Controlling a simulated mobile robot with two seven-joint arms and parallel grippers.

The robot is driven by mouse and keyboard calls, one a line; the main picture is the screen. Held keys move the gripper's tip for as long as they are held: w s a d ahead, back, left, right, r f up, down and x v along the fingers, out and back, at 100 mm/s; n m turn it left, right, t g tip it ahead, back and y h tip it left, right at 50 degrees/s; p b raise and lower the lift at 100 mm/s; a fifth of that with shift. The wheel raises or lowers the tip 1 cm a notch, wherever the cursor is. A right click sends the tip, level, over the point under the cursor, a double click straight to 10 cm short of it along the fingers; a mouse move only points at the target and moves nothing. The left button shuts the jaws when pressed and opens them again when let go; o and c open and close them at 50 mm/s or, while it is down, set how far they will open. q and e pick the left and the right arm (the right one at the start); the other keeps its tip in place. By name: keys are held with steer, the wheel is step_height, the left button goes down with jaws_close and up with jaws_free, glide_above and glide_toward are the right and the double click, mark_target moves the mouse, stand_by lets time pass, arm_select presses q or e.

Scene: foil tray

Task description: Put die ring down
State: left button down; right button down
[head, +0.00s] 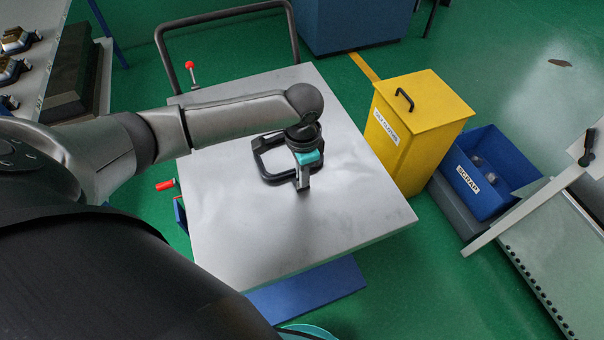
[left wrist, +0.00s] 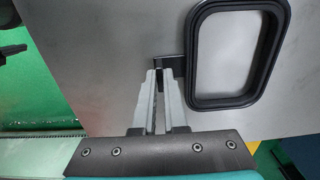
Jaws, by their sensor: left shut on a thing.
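The die ring (head: 259,165) is a black, rounded rectangular frame, over the middle of the grey cart top (head: 350,215). It lies flat, on or just above that surface; I cannot tell whether there is a gap. In the left wrist view the ring (left wrist: 222,102) is at the upper right, with a small tab on its left side. The gripper and wrist hide part of the ring. My right gripper is not seen.
The cart has a dark push handle (head: 222,15) at the back and red-knobbed levers (head: 166,184) at its left. A yellow bin (head: 412,130) and a blue scrap box (head: 490,172) stand right of it. The cart top around the ring is bare.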

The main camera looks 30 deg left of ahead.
arm_select(q)
steer(key=c, duration=1)
jaws_free()
steer(key=shift+f, duration=0.1)
steer(key=shift+o, duration=0.2)
step_height(320, 180, up, 12)
steer(key=p, duration=0.2)
steer(key=shift+p, duration=0.35)
steer(key=shift+s+d, duration=0.1)
